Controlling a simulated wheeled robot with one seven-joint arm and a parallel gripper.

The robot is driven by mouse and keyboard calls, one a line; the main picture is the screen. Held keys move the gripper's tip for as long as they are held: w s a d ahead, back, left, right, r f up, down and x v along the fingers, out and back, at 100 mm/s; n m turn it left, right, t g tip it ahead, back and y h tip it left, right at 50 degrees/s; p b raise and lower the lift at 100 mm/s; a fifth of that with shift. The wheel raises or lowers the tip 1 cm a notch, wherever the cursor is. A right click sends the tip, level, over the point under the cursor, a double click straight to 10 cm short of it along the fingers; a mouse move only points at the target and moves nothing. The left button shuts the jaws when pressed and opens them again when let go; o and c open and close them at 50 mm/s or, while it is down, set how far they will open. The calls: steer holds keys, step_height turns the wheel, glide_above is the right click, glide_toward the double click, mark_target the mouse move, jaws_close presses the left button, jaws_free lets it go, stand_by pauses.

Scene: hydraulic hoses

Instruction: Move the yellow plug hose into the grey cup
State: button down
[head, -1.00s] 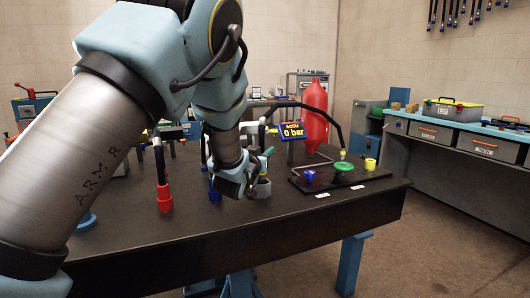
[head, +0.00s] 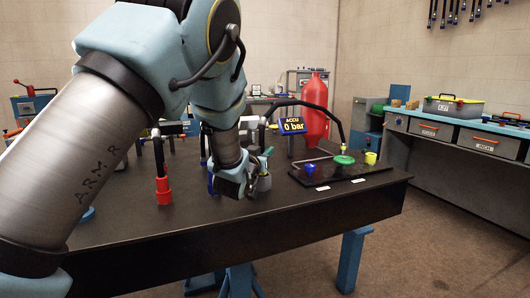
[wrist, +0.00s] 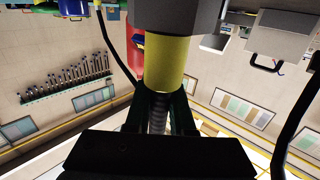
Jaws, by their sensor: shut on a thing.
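In the wrist view, my gripper (wrist: 158,108) is shut on the yellow plug hose. Its yellow end (wrist: 168,62) points away from the fingers, and a ribbed hose part shows between them. The grey cup (wrist: 178,14) is at the top of the wrist view, in line with the yellow end and meeting it in the picture. I cannot tell how deep the plug sits. In the head view, my gripper (head: 238,182) is low over the table, just left of the grey cup (head: 264,184). The plug is hidden there by my gripper.
A red cup with a hose (head: 164,190) stands left of my gripper. A black hose (head: 300,101) arches behind. The front tabletop is clear.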

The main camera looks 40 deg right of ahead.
steer(key=shift+f+b, duration=0.45)
steer(key=shift+f, duration=0.1)
steer(key=c, duration=0.7)
jaws_free()
steer(key=b+v, duration=0.2)
steer(key=v, duration=0.8)
steer(key=shift+s+a, duration=0.2)
steer(key=shift+a, duration=0.15)
